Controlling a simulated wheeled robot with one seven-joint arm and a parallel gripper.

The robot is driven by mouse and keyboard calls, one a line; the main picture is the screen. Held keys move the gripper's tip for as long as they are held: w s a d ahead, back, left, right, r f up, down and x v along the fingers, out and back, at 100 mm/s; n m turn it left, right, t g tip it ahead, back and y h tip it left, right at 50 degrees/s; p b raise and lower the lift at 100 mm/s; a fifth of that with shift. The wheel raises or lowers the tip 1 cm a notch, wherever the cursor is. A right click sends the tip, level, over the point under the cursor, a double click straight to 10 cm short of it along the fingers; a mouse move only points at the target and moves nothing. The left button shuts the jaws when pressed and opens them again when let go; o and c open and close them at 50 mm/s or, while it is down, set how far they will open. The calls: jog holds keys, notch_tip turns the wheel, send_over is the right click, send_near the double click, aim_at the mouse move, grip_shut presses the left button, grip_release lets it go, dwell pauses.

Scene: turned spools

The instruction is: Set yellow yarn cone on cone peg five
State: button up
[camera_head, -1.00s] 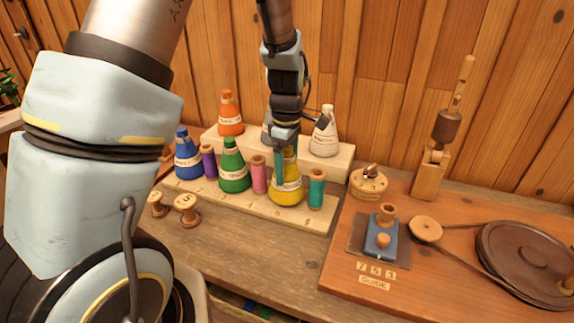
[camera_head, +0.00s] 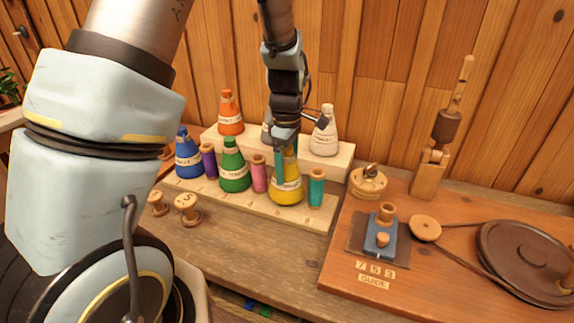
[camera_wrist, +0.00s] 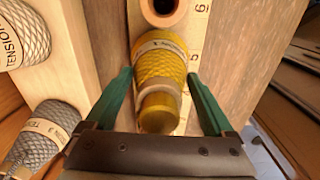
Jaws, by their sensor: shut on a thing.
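The yellow yarn cone (camera_head: 287,192) stands upright on the front step of the stepped rack, between the pink spool and the teal spool. In the wrist view the yellow cone (camera_wrist: 160,70) lies between the two green fingers, beside the number 5 printed on the board. My gripper (camera_head: 285,165) comes down from above and is shut on the cone's upper part; it also shows in the wrist view (camera_wrist: 160,85). Cone peg five is hidden by the cone. I cannot tell whether the cone's base is fully seated.
The front board (camera_head: 230,202) also holds blue, purple, green, pink and teal pieces close by. Orange and pale cones stand on the back step (camera_head: 340,160). Two wooden spools (camera_head: 186,208) lie front left. A wooden winding device (camera_head: 470,225) stands at right.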

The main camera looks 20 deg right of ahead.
jog(key=shift+f+b, duration=0.3)
jog(key=shift+f, duration=0.25)
jog(key=o, duration=1.6)
notch_tip(320, 180, up, 11)
jog(key=p, duration=0.9)
jog(key=shift+p, duration=0.4)
jog(key=s+a+r+m+b, duration=0.1)
jog(key=a+m, duration=0.2)
jog(key=a, duration=0.5)
jog(key=s+a+r+m+t+b, duration=0.1)
jog(key=a+m, duration=0.3)
jog(key=a, duration=0.5)
jog(key=s+a+r+m+b, duration=0.1)
jog(key=s+a+r+m, duration=0.1)
jog(key=a, duration=0.7)
jog(key=shift+s+a+r+m+t, duration=0.15)
jog(key=shift+s+r+m+t, duration=0.15)
jog(key=shift+r+m, duration=0.35)
